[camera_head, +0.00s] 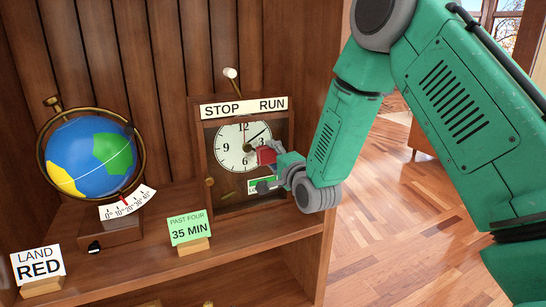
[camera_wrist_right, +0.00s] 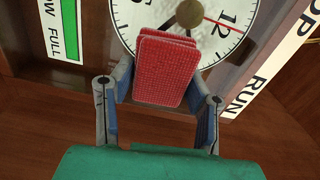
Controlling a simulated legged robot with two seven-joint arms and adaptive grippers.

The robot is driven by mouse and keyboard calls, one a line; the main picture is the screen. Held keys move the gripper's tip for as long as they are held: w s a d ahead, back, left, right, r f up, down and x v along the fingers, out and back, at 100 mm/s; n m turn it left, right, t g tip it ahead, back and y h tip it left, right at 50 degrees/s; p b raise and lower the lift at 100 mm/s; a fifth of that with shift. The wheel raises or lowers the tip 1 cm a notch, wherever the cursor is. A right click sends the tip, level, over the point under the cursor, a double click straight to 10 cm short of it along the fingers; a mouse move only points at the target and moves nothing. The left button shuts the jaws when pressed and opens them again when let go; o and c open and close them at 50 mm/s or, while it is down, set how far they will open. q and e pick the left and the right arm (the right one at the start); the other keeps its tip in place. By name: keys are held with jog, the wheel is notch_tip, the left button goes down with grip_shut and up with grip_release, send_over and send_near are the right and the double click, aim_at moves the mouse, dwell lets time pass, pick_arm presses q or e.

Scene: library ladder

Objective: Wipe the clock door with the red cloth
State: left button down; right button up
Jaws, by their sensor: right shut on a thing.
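The clock (camera_head: 240,150) stands on the shelf in a wooden case with a door over its white dial. The red cloth (camera_head: 266,155) is a small folded pad in front of the lower right of the dial. My right gripper (camera_head: 268,168) is shut on the red cloth. In the right wrist view the red cloth (camera_wrist_right: 166,70) sits between the two fingers and covers part of the dial (camera_wrist_right: 205,25). I cannot tell whether the cloth touches the door. My left gripper is not in view.
A globe (camera_head: 90,155) with a scale stands on the left of the shelf. A "LAND RED" card (camera_head: 38,265) and a green "35 MIN" card (camera_head: 190,228) stand near the front edge. A lever with a white knob (camera_head: 230,73) rises above the STOP/RUN plate (camera_head: 245,107).

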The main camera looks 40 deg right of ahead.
aim_at(262, 156)
jog(key=shift+w+a+b, duration=0.15)
jog(key=shift+w+a, duration=0.1)
jog(key=shift+a, duration=0.8)
jog(key=shift+w+a+b, duration=0.15)
jog(key=shift+w+a, duration=0.1)
jog(key=shift+a, duration=0.8)
jog(key=shift+w+a+b, duration=0.15)
jog(key=shift+w+a, duration=0.1)
jog(key=shift+a, duration=0.95)
jog(key=shift+w+r, duration=0.1)
jog(key=shift+r, duration=0.25)
jog(key=shift+s+d+f, duration=0.1)
jog(key=shift+s+d, duration=0.2)
jog(key=shift+d, duration=0.75)
jog(key=shift+s+d, duration=0.25)
jog(key=shift+d, duration=0.8)
jog(key=shift+s+d+p, duration=0.25)
jog(key=shift+d+p, duration=0.05)
jog(key=shift+d, duration=0.9)
jog(key=shift+s+d, duration=0.1)
jog(key=shift+d, duration=0.1)
jog(key=shift+w+a, duration=0.25)
jog(key=shift+a, duration=0.55)
jog(key=shift+w+a+b, duration=0.25)
jog(key=shift+a+b, duration=0.15)
jog(key=shift+a, duration=0.65)
jog(key=shift+w+a+b, duration=0.2)
jog(key=shift+a, duration=0.65)
jog(key=shift+w+a+b, duration=0.15)
jog(key=shift+a, duration=0.65)
